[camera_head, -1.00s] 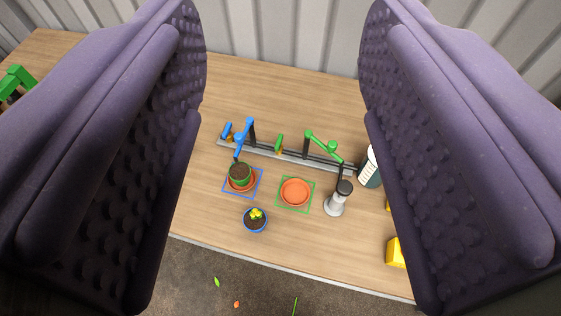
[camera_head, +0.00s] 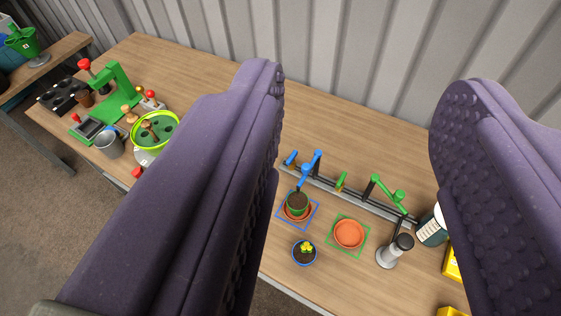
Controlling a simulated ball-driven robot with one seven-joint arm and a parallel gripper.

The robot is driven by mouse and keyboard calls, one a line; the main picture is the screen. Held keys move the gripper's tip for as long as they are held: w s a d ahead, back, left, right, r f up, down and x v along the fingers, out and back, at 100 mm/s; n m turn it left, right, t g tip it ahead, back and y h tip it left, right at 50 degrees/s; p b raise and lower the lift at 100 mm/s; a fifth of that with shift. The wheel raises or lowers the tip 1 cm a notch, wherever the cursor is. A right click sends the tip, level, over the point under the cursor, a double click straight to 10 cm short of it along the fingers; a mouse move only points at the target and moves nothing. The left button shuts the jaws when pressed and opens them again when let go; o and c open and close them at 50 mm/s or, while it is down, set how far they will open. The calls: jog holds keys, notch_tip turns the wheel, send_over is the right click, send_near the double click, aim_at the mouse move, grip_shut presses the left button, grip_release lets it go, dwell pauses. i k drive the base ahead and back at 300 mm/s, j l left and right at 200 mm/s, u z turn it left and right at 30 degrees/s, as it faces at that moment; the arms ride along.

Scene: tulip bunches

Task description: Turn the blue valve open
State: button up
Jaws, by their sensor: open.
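The blue valve (camera_head: 291,158) is a small blue handle at the left end of a grey rail on the wooden table. A blue spout arm (camera_head: 311,168) stands just right of it, above a potted plant pot on a terracotta saucer inside a blue square outline. My gripper (camera_head: 355,110) is open and empty. Its two purple padded fingers are large in the foreground, and the valve lies below and beyond them, near the left finger's inner edge. Nothing touches the valve.
A green valve (camera_head: 342,181) and green spout arm (camera_head: 388,193) share the rail. An empty terracotta saucer (camera_head: 349,234), a small blue pot with yellow flowers (camera_head: 305,252) and a grey cylinder (camera_head: 394,251) stand in front. A green press (camera_head: 115,97) and green bowl (camera_head: 154,130) are at left. A corrugated wall is behind.

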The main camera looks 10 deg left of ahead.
aim_at(290, 160)
jog(key=u, duration=0.15)
jog(key=i+j, duration=0.1)
jog(key=i, duration=0.3)
jog(key=i+j+z, duration=0.1)
jog(key=i, duration=0.35)
